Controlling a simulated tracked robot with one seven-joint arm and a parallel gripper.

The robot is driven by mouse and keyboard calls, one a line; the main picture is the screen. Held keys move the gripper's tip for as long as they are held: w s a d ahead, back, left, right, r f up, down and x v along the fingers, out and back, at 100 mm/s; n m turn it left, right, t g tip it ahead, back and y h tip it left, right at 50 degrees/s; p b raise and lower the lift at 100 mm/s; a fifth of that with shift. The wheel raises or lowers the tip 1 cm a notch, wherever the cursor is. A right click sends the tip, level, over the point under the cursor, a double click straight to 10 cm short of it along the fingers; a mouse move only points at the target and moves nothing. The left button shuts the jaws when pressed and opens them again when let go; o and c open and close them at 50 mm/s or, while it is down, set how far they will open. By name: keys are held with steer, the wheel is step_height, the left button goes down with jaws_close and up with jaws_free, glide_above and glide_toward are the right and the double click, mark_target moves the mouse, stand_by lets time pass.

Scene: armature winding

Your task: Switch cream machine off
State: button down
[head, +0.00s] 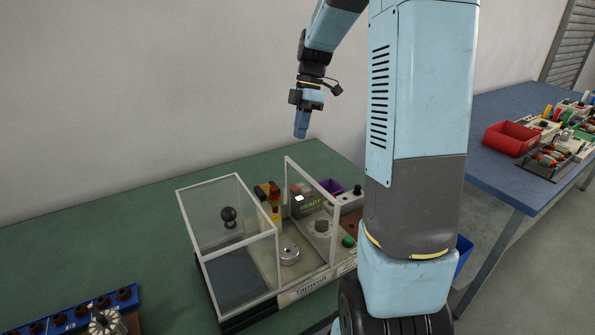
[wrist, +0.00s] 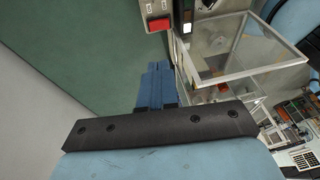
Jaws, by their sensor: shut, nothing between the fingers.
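The machine with a cream-coloured base (head: 303,287) stands on the green bench in the head view, with clear framed guards on it. A green button (head: 349,241) and a small display (head: 308,204) show on its right part. My gripper (head: 300,133) points down, well above and behind the machine, touching nothing. In the wrist view its blue fingers (wrist: 156,72) are together and empty. Beyond the fingertips, a red switch (wrist: 158,24) sits on a pale panel at the top edge. Its on or off position is too small to tell. The clear guard (wrist: 240,52) is to the right.
A blue rack (head: 85,312) with dark parts lies front left. A blue table (head: 500,110) with a red bin (head: 511,138) stands at right. The wall is close behind the bench.

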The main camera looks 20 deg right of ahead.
steer(key=x, duration=0.8)
steer(key=d+x, duration=0.1)
steer(key=x, duration=0.3)
steer(key=shift+s+a+f, duration=0.1)
steer(key=shift+s+f, duration=0.2)
steer(key=shift+f, duration=0.05)
steer(key=shift+s+f, duration=0.2)
steer(key=shift+f, duration=0.35)
